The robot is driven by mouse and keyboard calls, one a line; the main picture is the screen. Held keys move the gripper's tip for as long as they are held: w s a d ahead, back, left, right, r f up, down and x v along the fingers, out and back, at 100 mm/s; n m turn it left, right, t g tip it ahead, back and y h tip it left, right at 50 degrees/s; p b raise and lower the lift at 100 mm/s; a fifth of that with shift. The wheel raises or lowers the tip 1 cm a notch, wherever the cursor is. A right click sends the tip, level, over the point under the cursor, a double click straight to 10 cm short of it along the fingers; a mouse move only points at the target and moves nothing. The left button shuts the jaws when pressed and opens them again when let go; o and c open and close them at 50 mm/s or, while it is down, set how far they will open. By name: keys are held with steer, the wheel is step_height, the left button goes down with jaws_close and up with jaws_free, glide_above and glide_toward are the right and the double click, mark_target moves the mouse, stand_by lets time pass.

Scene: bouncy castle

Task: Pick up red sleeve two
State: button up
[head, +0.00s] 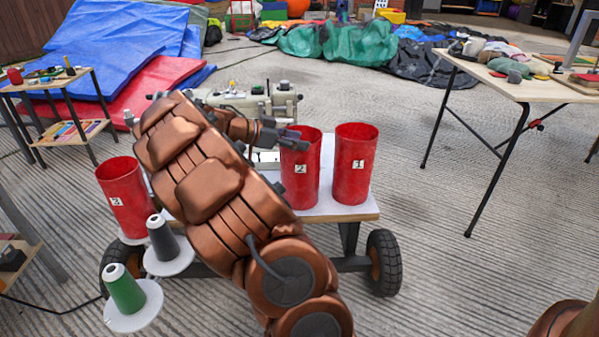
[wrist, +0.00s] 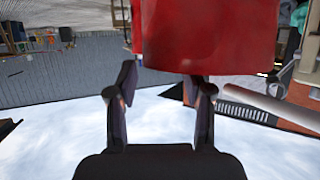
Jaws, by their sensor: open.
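Red sleeve two (head: 300,180) is an upright red cylinder with a white "2" label, standing on the white-topped wheeled cart (head: 345,210). My gripper (head: 290,140) is at its upper left side, with a dark finger overlapping the sleeve near its rim. In the wrist view my gripper's fingers (wrist: 161,84) are apart, with nothing held between them. A red sleeve surface (wrist: 210,35) fills the top middle of that view, just beyond the fingertips. Whether a finger touches it I cannot tell. My arm hides the cart's middle.
Red sleeve one (head: 354,165) stands close to the right of sleeve two. Red sleeve three (head: 124,195) is at the cart's left, near grey (head: 162,238) and green (head: 124,290) thread cones. A sewing machine (head: 255,105) sits behind. A table (head: 530,85) stands at the right.

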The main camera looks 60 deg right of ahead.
mark_target(317, 144)
steer(key=b+x, duration=0.1)
steer(key=x, duration=0.4)
steer(key=shift+s+a+r+b, duration=0.1)
steer(key=shift+b, duration=0.25)
steer(key=shift+c, duration=0.3)
jaws_close()
